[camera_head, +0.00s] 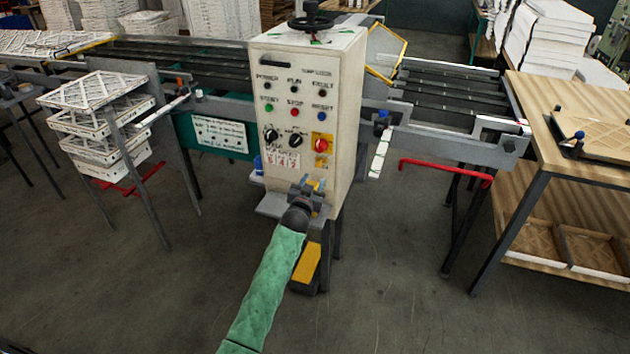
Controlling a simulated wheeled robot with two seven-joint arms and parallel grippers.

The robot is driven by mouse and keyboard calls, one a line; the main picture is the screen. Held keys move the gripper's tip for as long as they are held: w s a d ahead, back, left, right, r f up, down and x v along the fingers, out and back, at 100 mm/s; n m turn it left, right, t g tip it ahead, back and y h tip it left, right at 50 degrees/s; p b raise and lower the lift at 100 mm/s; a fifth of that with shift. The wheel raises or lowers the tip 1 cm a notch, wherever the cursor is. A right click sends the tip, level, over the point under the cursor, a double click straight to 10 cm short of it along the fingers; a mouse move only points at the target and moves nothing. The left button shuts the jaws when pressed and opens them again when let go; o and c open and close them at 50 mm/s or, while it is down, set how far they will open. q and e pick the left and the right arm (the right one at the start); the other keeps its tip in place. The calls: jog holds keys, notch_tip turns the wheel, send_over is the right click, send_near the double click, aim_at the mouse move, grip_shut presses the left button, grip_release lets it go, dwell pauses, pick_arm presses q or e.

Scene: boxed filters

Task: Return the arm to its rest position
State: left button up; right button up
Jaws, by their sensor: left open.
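My left arm (268,290), in a green sleeve, reaches up from the bottom of the head view. My left gripper (309,187) is at its end, in front of the lower part of the white control cabinet (340,110), by a small grey ledge (272,205). The gripper is small in the picture and its fingers are open. I see nothing held between them. Whether the fingers touch the cabinet or ledge I cannot tell. My right gripper is not in view.
The cabinet has several buttons and knobs, with a red knob (321,145) on yellow. A conveyor (450,100) runs behind it. Stacked filters (98,95) stand left, a wooden table (570,130) right. A red bar (445,170) sticks out right. The floor (400,270) is clear in front.

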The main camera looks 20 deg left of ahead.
pick_arm(q)
jog(key=shift+s, duration=0.3)
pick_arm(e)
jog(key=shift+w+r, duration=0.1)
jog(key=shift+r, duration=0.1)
